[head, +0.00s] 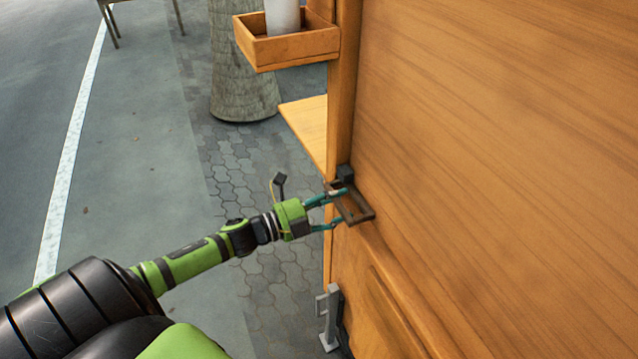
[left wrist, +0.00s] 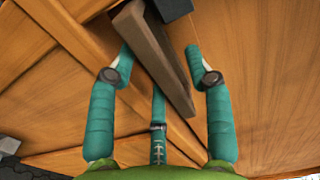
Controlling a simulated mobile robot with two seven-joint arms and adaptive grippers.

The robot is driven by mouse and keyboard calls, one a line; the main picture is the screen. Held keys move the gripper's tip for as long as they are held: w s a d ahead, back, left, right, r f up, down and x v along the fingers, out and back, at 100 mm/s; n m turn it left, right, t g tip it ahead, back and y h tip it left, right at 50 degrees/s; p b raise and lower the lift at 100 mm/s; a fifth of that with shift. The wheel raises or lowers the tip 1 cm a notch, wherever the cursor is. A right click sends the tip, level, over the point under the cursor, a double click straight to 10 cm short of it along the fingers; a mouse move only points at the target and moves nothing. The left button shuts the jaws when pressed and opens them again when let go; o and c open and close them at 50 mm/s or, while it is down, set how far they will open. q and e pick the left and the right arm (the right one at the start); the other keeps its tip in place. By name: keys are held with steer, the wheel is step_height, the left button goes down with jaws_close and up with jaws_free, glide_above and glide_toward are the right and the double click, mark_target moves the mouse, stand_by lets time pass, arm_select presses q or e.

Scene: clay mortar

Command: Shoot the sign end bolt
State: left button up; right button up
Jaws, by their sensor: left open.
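A brown bolt with a frame-like handle (head: 357,207) sits at the corner of the wooden stall, below a dark bracket (head: 345,173). I take it to be the sign end bolt, though no sign shows. My left gripper (head: 339,208) reaches it from the left, its teal fingers at the handle. In the left wrist view, the open fingers (left wrist: 159,52) stand either side of a brown bar of the bolt (left wrist: 160,58), with a gap on the right. Whether the left finger touches it I cannot tell. My right gripper is out of view.
The stall's wooden wall (head: 500,150) fills the right side. A grey metal latch (head: 328,315) stands lower at the corner. A wooden shelf (head: 307,125) and a tray (head: 290,48) holding a white cylinder (head: 283,17) project above.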

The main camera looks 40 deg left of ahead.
arm_select(q)
steer(key=v, duration=1.1)
steer(key=shift+s+a, duration=0.25)
steer(key=s+a+f+n+g+y, duration=0.1)
steer(key=s+a+f+n+y, duration=0.15)
steer(key=f+n, duration=0.45)
steer(key=s+a+f+n+g+y, duration=0.2)
steer(key=s+f+y, duration=0.15)
steer(key=f, duration=0.75)
steer(key=s+a+f+n+g+y, duration=0.1)
steer(key=s+a+f+n+y, duration=0.3)
steer(key=f, duration=0.6)
steer(key=s+d+f+n+g, duration=0.5)
steer(key=s+d+f, duration=0.2)
steer(key=f, duration=0.4)
steer(key=s+d+f+n+g, duration=0.1)
steer(key=s+d+f+g, duration=0.1)
steer(key=s+d+f, duration=0.2)
steer(key=s+d+f+n+g+h, duration=0.1)
steer(key=s+d+f+n+g, duration=0.1)
steer(key=s+d+f, duration=0.3)
steer(key=s+d+g, duration=0.1)
steer(key=s+d, duration=0.3)
steer(key=s, duration=0.2)
steer(key=shift+n+g, duration=0.3)
steer(key=shift+r, duration=0.1)
